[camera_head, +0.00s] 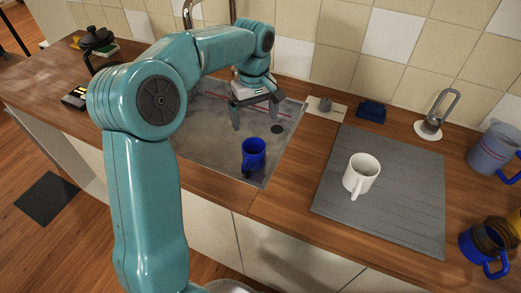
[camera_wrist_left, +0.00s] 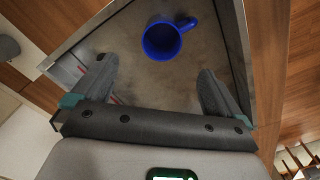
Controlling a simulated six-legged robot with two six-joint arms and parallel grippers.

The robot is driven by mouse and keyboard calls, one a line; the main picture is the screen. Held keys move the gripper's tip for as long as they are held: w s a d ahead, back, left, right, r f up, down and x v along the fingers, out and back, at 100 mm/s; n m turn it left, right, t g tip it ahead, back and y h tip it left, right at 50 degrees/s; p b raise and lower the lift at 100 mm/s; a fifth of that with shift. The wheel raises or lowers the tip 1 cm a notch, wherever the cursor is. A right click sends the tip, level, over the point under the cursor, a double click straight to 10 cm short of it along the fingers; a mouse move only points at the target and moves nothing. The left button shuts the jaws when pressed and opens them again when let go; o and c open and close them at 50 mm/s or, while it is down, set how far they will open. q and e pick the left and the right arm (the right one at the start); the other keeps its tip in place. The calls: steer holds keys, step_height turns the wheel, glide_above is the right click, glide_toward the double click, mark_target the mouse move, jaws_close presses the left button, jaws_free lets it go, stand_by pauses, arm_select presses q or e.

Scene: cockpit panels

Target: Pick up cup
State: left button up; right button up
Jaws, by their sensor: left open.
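A blue cup (camera_head: 253,156) stands in the grey sink (camera_head: 205,143), near its front right corner. It also shows in the left wrist view (camera_wrist_left: 161,42), seen from above with its handle toward the upper right. My left gripper (camera_head: 256,114) is open and empty above the sink, behind the blue cup in the head view. In the left wrist view, the cup lies beyond the open fingers (camera_wrist_left: 157,67), not between them. A white mug (camera_head: 361,175) stands on the grey mat (camera_head: 405,200) to the right. My right gripper is not in view.
A dark blue mug (camera_head: 484,247) and a grey-blue pitcher (camera_head: 494,150) stand at the right edge. A chrome holder (camera_head: 434,118) and a dark blue item (camera_head: 371,111) are near the tiled wall. A faucet (camera_head: 208,10) rises behind the sink. The sink walls surround the cup.

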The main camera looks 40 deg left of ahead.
mark_target(252, 147)
arm_select(q)
steer(key=f, duration=0.7)
steer(key=s+f, duration=0.1)
steer(key=f, duration=0.2)
steer(key=shift+a+f, duration=0.2)
steer(key=shift+f, duration=0.2)
steer(key=f, duration=0.5)
steer(key=shift+w+f, duration=0.15)
steer(key=shift+w, duration=0.2)
steer(key=c, duration=1.1)
